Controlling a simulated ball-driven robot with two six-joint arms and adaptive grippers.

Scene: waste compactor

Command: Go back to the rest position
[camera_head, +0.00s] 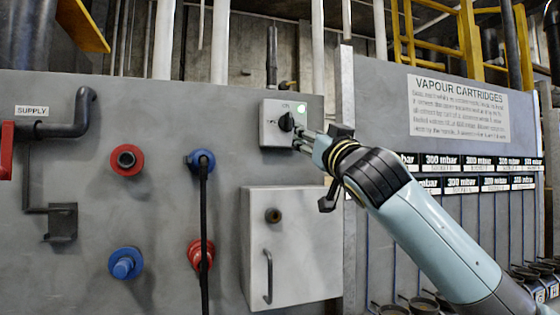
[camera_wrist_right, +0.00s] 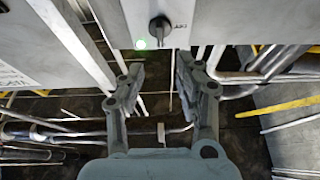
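My right arm reaches in from the lower right in the head view. Its gripper (camera_head: 303,141) is just beside the black rotary knob (camera_head: 286,122) on a small grey switch box (camera_head: 270,137). In the right wrist view the two fingers of the gripper (camera_wrist_right: 157,68) are apart with nothing between them. The knob (camera_wrist_right: 159,30) shows beyond the fingertips, apart from them in that view. A green light (camera_head: 301,107) is lit on the box. My left gripper is not in view.
On the grey panel (camera_head: 60,240) are red sockets (camera_head: 127,160), blue sockets (camera_head: 125,263), a black hose (camera_head: 204,220) and a supply pipe (camera_head: 60,130). A small cabinet door (camera_head: 300,240) is below the box. A vapour cartridge rack (camera_head: 460,140) stands at right.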

